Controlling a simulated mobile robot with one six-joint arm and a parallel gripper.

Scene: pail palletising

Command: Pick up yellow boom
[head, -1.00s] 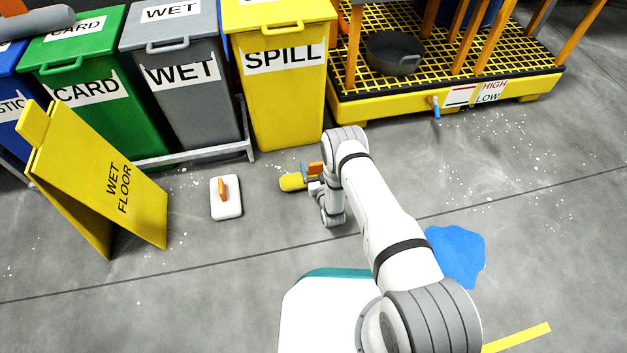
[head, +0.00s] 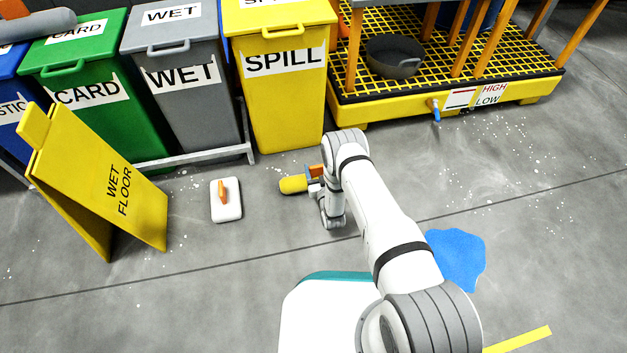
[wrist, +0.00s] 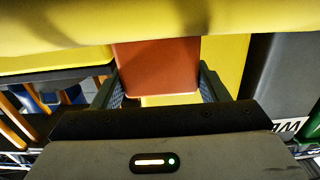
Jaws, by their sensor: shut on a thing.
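The yellow boom (head: 293,185) shows in the head view just left of my gripper (head: 314,181), in front of the yellow SPILL bin. Part of it is hidden behind my wrist. Its orange block (head: 315,170) shows above the gripper. In the wrist view, the boom (wrist: 150,22) fills the top of the picture as a broad yellow band. The orange block (wrist: 156,66) sits between the two fingers of my gripper (wrist: 160,86), which is shut on it. I cannot tell clearly whether the boom touches the floor.
The SPILL bin (head: 285,95) stands close behind the boom. A white pad with an orange handle (head: 226,200) and a wet-floor sign (head: 110,180) are to the left. A yellow spill pallet (head: 450,105) is behind right. A blue patch (head: 457,258) lies right of my arm.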

